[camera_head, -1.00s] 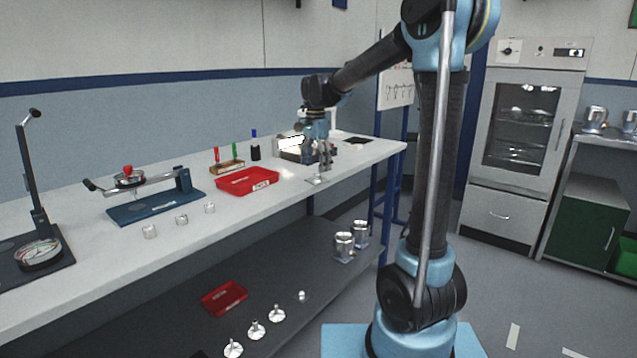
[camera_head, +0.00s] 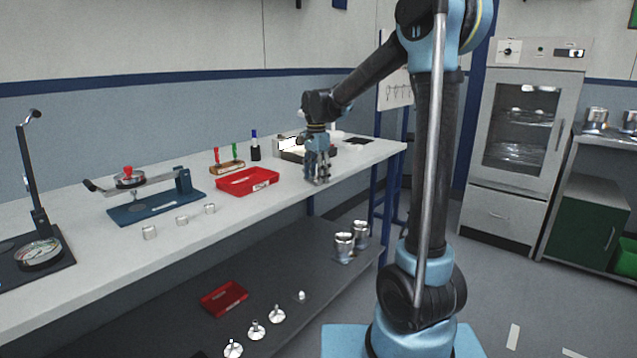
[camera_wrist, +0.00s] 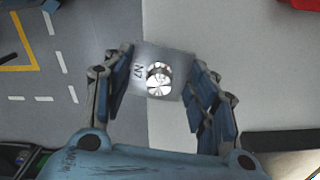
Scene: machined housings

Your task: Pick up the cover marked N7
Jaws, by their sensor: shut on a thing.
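The cover marked N7 (camera_wrist: 177,62) is a square silvery plate with a shiny round knob in its middle. Its N7 mark reads near the left edge in the wrist view. My gripper (camera_wrist: 160,78) is shut on the cover, with a finger at its left and right sides. In the head view my gripper (camera_head: 318,180) points down at the front edge of the white bench (camera_head: 215,222). The cover is mostly hidden by the fingers there, and I cannot tell whether it touches the bench.
A red tray (camera_head: 247,182) lies left of my gripper on the bench. Several small metal parts (camera_head: 182,220) and a blue-based lever device (camera_head: 150,205) are farther left. Metal housings (camera_head: 344,247) sit on the lower shelf.

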